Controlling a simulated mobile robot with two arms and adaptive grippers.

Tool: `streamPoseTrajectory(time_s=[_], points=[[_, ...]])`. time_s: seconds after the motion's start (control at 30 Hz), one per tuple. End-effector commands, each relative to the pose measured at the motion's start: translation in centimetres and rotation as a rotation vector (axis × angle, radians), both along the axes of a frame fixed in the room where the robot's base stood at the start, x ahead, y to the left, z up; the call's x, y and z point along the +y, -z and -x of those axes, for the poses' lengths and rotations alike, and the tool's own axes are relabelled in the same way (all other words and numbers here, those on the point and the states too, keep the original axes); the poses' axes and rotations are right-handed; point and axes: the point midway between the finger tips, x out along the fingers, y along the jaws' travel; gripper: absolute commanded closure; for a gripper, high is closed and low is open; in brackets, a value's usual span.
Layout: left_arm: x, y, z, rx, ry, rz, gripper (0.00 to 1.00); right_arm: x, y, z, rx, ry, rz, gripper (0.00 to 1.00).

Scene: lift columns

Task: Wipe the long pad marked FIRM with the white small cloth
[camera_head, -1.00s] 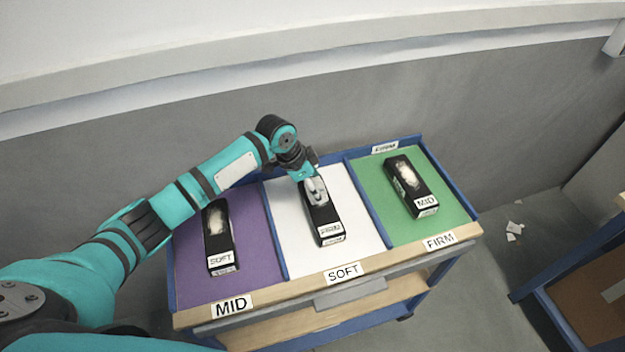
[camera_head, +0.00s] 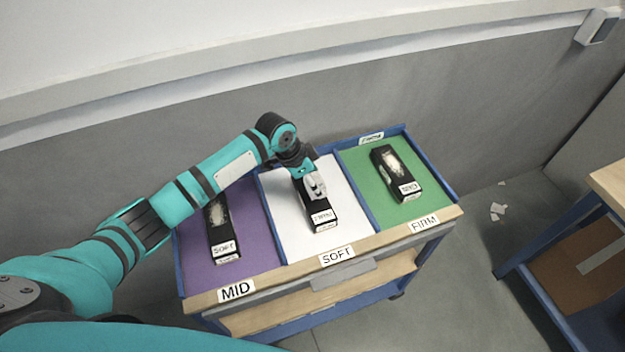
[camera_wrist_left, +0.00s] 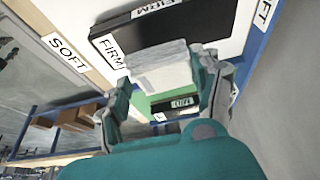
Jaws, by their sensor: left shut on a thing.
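The long black pad marked FIRM (camera_head: 322,217) lies in the white middle compartment, whose front edge reads SOFT. It also shows in the wrist view (camera_wrist_left: 110,50), dark with a white FIRM label. My left gripper (camera_head: 312,178) is over this pad, shut on the small white cloth (camera_head: 317,188). In the wrist view the cloth (camera_wrist_left: 160,65) sits between the fingers and overlaps the pad's long side. It covers part of the pad's top, close to the label end. Whether it presses on the pad is hard to tell. My right gripper is not in view.
A pad marked SOFT (camera_head: 222,245) lies in the purple compartment labelled MID. Another black pad (camera_head: 390,165) with a whitish patch lies in the green compartment labelled FIRM. Blue dividers (camera_head: 270,215) separate the compartments. Another table (camera_head: 600,190) stands at the right.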

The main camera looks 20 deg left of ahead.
Motion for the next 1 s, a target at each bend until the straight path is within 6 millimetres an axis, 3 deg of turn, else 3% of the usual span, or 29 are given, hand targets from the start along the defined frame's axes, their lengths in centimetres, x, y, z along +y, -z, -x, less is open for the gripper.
streamPoseTrajectory(time_s=[0.03,0.37,1.0], points=[[-0.1,-1.0,0.0,0.000,-0.001,0.001,0.61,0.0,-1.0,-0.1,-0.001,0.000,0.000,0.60],[-0.3,-3.6,-0.2,0.000,-0.009,0.000,0.61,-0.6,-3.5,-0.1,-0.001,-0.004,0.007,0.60],[-0.3,-3.6,-0.2,-0.001,-0.013,0.000,0.61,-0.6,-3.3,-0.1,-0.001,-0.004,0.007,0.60]])
